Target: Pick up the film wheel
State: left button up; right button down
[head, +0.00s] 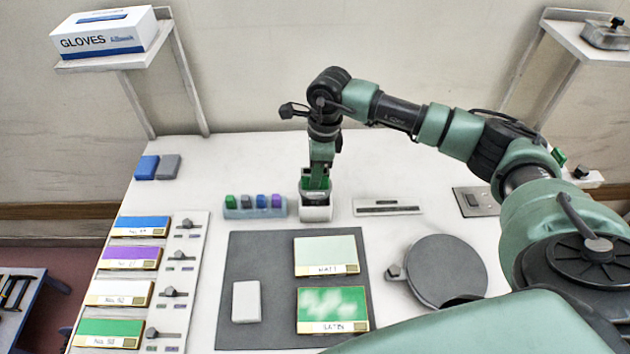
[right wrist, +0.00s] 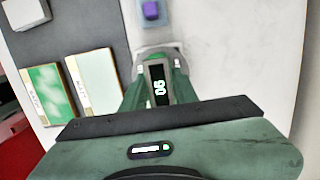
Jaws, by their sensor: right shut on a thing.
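My right gripper (head: 316,186) reaches down at the back middle of the white table, over a small white holder (head: 316,212). It is shut on the film wheel, which is mostly hidden between the fingers and in the holder. In the right wrist view my right gripper (right wrist: 160,64) has its green fingers on both sides of a dark part with pale green digits, which I take to be the film wheel (right wrist: 158,88). The pale holder (right wrist: 172,47) shows around the fingertips. I cannot tell whether the wheel is clear of the holder. My left gripper is not in view.
A rack of small coloured blocks (head: 256,207) stands just left of the holder, and a flat metal strip (head: 387,207) lies to its right. A dark mat (head: 262,252) with panels lies in front. A round grey plate (head: 447,272) is front right.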

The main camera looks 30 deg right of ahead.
notch_tip(320, 180, up, 25)
jog(key=p, duration=0.1)
jog(key=shift+p, duration=0.3)
dwell(0.9)
